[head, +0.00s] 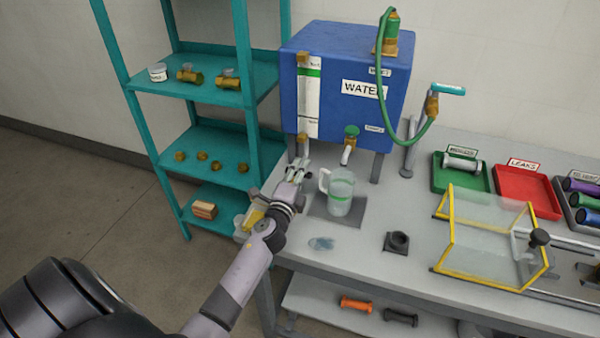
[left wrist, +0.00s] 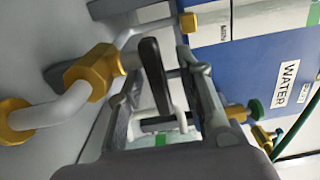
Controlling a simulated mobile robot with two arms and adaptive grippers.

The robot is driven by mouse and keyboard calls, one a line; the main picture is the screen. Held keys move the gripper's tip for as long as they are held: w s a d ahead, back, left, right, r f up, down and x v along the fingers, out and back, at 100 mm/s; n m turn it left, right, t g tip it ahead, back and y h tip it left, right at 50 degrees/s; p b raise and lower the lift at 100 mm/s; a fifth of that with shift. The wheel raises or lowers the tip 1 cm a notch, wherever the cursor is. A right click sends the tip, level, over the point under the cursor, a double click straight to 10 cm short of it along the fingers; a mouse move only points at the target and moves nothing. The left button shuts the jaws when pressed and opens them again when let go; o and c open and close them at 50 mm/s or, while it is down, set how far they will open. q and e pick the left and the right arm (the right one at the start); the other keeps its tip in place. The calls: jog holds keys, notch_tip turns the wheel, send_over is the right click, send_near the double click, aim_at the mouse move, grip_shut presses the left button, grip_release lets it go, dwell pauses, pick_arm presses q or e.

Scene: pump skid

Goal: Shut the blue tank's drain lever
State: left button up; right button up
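The blue tank (head: 345,70), labelled WATER, stands raised at the back of the bench; part of its front also shows in the left wrist view (left wrist: 240,75). Under its left front a brass drain fitting (head: 302,138) comes down. In the left wrist view a brass valve body (left wrist: 90,72) joins a pale pipe, with a black lever (left wrist: 155,75) beside it. My left gripper (head: 298,168) is below the tank's left front. Its fingers (left wrist: 160,85) are apart, with the lever between them; whether they touch it I cannot tell. The lever is not distinguishable in the head view. My right gripper is not in view.
A clear jug (head: 340,188) stands on a dark plate right of the gripper, under a green-handled tap (head: 352,131). A puddle (head: 321,243) lies on the bench. A teal shelf (head: 200,130) stands close on the left. A yellow-framed guard (head: 485,240) is at the right.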

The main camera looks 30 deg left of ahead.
pick_arm(q)
jog(key=shift+s+d+f, duration=0.15)
jog(key=shift+s, duration=0.4)
jog(key=v, duration=1.1)
